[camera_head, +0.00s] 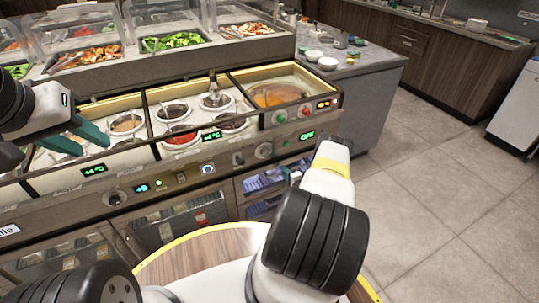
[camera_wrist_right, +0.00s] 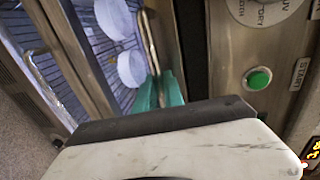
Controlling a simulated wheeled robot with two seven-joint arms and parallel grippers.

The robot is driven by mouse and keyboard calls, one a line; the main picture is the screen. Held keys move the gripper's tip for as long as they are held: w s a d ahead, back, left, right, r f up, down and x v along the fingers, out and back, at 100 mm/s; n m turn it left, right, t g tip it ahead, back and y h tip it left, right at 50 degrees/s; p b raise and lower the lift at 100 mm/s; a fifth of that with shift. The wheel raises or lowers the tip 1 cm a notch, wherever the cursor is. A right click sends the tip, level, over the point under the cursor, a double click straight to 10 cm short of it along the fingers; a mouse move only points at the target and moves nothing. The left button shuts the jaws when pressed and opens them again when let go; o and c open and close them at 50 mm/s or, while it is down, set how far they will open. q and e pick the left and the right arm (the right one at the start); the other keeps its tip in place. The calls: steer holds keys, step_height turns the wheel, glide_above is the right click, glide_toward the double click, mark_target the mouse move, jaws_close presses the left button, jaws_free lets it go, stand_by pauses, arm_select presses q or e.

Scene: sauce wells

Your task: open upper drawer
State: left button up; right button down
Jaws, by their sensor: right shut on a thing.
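The glass-fronted drawers (camera_head: 262,181) sit under the sauce-well counter, low in the middle of the head view. In the right wrist view, the teal fingers of my right gripper (camera_wrist_right: 160,91) are shut on a long brass-coloured handle bar (camera_wrist_right: 150,42) beside a glass-fronted compartment. I cannot tell how far the drawer is pulled out. My left gripper (camera_head: 84,138) is over the left sauce wells, with its teal fingers apart and nothing seen between them.
White round containers (camera_wrist_right: 117,20) show inside the compartment. A green start button (camera_wrist_right: 258,78) is on the steel panel beside it. Sauce bowls (camera_head: 180,134) fill the counter wells. A grey side counter (camera_head: 375,75) stands at the right, and the tiled floor (camera_head: 440,180) is clear.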

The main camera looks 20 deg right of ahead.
steer(key=shift+s, duration=0.1)
steer(key=f+v, duration=0.2)
steer(key=v, duration=1)
steer(key=s+f+v, duration=0.1)
steer(key=f+v, duration=0.2)
steer(key=v, duration=0.9)
steer(key=f+v, duration=0.2)
steer(key=v, duration=1.1)
steer(key=shift+s+d+f, duration=0.25)
steer(key=shift+d+f, duration=0.05)
steer(key=shift+d, duration=0.05)
steer(key=c, duration=1.5)
jaws_free()
steer(key=shift+o, duration=0.2)
steer(key=v, duration=0.7)
steer(key=shift+s, duration=0.35)
steer(key=shift+r, duration=0.1)
